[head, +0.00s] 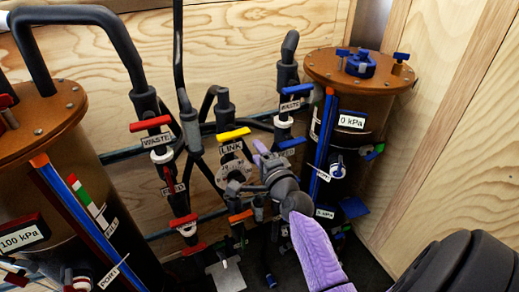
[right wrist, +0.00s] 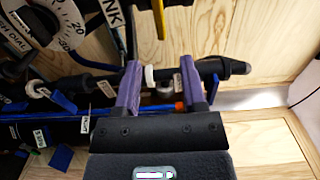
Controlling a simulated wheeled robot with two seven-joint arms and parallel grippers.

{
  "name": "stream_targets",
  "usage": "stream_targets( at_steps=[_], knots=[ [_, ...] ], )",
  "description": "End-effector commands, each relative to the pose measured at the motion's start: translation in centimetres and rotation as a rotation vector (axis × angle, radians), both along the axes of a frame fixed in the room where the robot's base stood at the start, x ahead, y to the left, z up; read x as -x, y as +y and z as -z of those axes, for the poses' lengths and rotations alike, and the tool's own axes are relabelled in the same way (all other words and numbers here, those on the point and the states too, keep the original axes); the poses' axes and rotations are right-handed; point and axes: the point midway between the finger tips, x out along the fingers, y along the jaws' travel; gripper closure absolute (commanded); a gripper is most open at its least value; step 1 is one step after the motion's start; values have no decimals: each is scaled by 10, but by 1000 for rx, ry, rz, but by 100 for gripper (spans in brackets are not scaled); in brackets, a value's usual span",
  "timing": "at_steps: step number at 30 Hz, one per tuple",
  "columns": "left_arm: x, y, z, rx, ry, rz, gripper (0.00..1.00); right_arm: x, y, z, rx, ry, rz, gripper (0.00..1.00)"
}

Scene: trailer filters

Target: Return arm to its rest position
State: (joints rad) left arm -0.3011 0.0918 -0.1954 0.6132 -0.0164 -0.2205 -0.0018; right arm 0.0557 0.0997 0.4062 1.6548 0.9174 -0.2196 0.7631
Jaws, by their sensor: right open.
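My right gripper (head: 277,182) is in the middle of the head view, amid the pipes and valves. Its near purple finger comes up from the bottom edge, and a smaller purple part shows behind a grey pipe fitting (head: 280,182). In the right wrist view my right gripper (right wrist: 160,88) has its two purple fingers apart. A pipe with a rounded end (right wrist: 236,68) runs across behind them, with a white ring showing in the gap. Nothing is clearly gripped; whether the fingers touch the pipe cannot be told. My left gripper is in neither view.
A copper-topped tank (head: 45,118) stands left and another (head: 350,72) at the back right. A yellow LINK valve handle (head: 233,134), a red WASTE handle (head: 150,124) and a blue WASTE handle (head: 297,89) are close by. Bare wooden wall (head: 455,110) lies to the right.

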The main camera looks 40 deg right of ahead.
Motion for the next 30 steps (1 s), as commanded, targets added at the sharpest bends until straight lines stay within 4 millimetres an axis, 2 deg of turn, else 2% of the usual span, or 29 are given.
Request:
stream_targets(
  at_steps=[14, 16, 17, 20, 21, 23, 24, 26, 27, 29, 30],
  knots=[
    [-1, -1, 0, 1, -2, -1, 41, 4, 1, 1, 1, 2, 0, 47],
    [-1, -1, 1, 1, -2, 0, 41, 5, 5, 16, 24, 44, -10, 47],
    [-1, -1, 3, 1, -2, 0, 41, 6, 9, 31, 48, 85, -20, 47],
    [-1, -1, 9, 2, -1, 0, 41, 20, 34, 111, 198, 317, -98, 47],
    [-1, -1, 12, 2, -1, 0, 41, 33, 47, 151, 282, 431, -152, 47],
    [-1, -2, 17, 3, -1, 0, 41, 60, 67, 208, 415, 600, -254, 47],
    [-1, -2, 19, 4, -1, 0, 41, 82, 79, 243, 506, 701, -333, 47],
    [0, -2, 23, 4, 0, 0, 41, 122, 97, 291, 642, 844, -467, 47],
    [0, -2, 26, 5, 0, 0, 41, 153, 108, 320, 733, 931, -571, 47],
    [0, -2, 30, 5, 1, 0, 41, 203, 122, 358, 868, 1046, -739, 47],
    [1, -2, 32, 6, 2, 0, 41, 237, 129, 379, 955, 1109, -859, 47]
  ],
)
